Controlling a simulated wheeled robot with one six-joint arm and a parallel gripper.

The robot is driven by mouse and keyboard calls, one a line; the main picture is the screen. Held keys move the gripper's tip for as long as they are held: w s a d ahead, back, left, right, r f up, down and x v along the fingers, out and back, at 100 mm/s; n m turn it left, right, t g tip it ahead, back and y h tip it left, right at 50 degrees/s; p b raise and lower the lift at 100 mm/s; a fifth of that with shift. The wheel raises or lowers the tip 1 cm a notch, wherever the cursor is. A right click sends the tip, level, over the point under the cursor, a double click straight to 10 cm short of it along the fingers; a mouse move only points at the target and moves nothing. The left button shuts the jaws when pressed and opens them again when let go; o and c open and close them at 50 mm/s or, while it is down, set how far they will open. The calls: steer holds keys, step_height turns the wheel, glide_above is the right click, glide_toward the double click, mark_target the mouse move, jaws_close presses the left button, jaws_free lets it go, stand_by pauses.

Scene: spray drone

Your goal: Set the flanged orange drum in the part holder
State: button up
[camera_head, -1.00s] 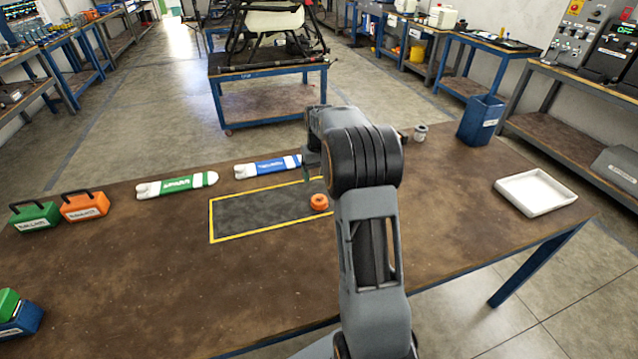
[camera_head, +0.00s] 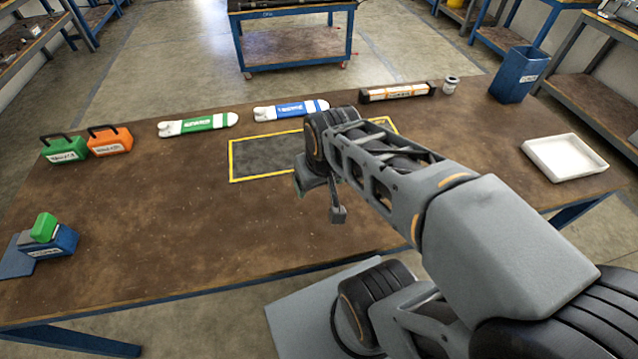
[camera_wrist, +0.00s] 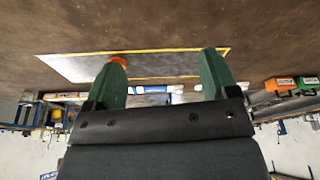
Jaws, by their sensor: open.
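The orange drum (camera_wrist: 118,60) shows in the wrist view on the dark yellow-bordered mat, partly covered by the left finger's tip; I cannot tell whether they touch. In the head view my arm hides it. My gripper (camera_wrist: 162,62) is open, its two green fingers wide apart with nothing between them. In the head view my gripper (camera_head: 319,198) is over the table near the mat's front edge, partly hidden by my wrist. A blue block with a green piece in it (camera_head: 62,240) stands at the table's left; its label is unreadable, so I cannot tell whether it is the part holder.
The yellow-bordered mat (camera_head: 243,166) lies mid-table. Green (camera_head: 197,124) and blue (camera_head: 290,109) wrapped items lie behind it. An orange-labelled item (camera_head: 398,92), small jar (camera_head: 450,85), blue bin (camera_head: 514,75) and white tray (camera_head: 565,155) are right. Green (camera_head: 64,150) and orange (camera_head: 109,141) cases stand left.

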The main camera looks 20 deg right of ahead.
steer(key=shift+o, duration=0.2)
steer(key=shift+s+f, duration=0.25)
steer(key=shift+s, duration=0.1)
steer(key=w+d+f+m+g, duration=0.1)
steer(key=w+d+g, duration=0.1)
steer(key=w+d, duration=0.85)
steer(key=w+d+f+m+g, duration=0.1)
steer(key=w+d+f+m, duration=0.1)
steer(key=w+d, duration=0.8)
steer(key=shift+n, duration=0.3)
steer(key=w+a+f, duration=0.1)
steer(key=f, duration=0.3)
steer(key=w+a+f, duration=0.1)
steer(key=f, duration=0.3)
steer(key=w+a+f+b, duration=0.1)
steer(key=f, duration=0.4)
steer(key=shift+a, duration=0.15)
steer(key=c, duration=1.1)
steer(key=shift+r, duration=0.1)
